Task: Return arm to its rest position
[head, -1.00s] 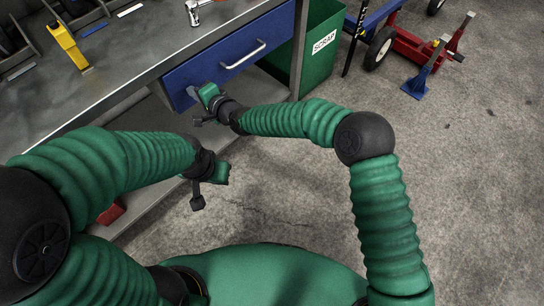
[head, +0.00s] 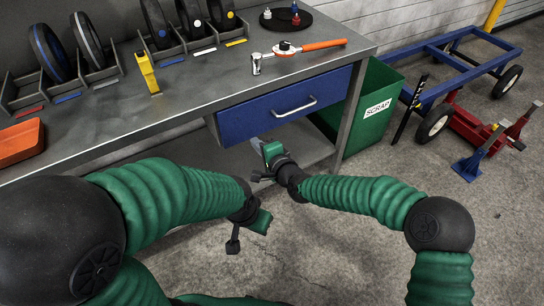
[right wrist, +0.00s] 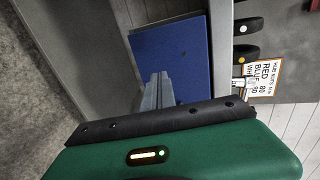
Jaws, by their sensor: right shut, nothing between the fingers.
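My right gripper (head: 258,146) is in front of the workbench, just below the blue drawer (head: 285,107), with its arm coming in from the right. Its grey fingers (right wrist: 157,92) are together and empty in the right wrist view, with the blue drawer front (right wrist: 172,62) beyond them. The drawer is closed. My left gripper (head: 235,240) hangs low over the floor in front of the bench, at the end of the arm from the left. Its fingers are too dark and small to read.
The bench top holds a ratchet with an orange handle (head: 318,46), a yellow tool (head: 147,72), an orange tray (head: 20,142) and a rack of wheels (head: 155,22). A green scrap bin (head: 372,115) stands right of the bench. A blue cart frame (head: 462,62) and red jack (head: 470,125) stand farther right.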

